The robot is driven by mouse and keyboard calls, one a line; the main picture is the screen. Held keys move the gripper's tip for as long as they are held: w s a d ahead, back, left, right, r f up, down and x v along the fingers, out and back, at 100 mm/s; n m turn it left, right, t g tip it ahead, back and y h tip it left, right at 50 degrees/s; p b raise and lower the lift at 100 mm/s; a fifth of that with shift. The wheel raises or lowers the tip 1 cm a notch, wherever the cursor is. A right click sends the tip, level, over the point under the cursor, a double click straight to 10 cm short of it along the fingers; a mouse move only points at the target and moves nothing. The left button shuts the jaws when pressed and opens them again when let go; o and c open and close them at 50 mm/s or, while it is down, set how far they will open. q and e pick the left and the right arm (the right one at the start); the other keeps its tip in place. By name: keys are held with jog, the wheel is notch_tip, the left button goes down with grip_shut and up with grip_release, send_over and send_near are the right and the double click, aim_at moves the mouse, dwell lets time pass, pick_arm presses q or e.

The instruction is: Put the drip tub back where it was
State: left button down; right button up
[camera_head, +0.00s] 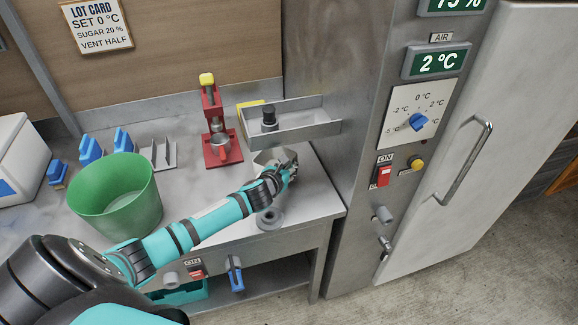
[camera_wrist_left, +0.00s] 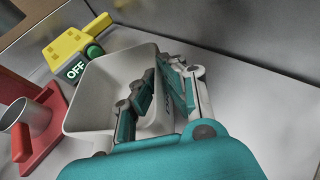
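The drip tub, a small pale grey open tub (camera_head: 264,158), is at the right end of the metal worktop, below a grey shelf tray. It fills the middle of the left wrist view (camera_wrist_left: 95,90). My left gripper (camera_head: 289,170) is at the tub's right side. In the left wrist view its fingers (camera_wrist_left: 158,78) straddle the tub's near right wall, one inside and one outside, and look closed on it. Whether the tub's base touches the worktop is hidden. My right gripper is not in view.
A red press (camera_head: 213,125) with a metal cup stands left of the tub. A yellow switch box (camera_wrist_left: 78,45) reading OFF is behind it. The shelf tray (camera_head: 310,130) overhangs. A green bucket (camera_head: 115,200) and blue-handled items (camera_head: 91,150) are left; a steel cabinet (camera_head: 345,90) bounds the right.

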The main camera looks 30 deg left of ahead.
pick_arm(q)
jog(key=c, duration=1.5)
grip_release()
jog(key=v, duration=1.2)
jog(key=shift+b, duration=0.4)
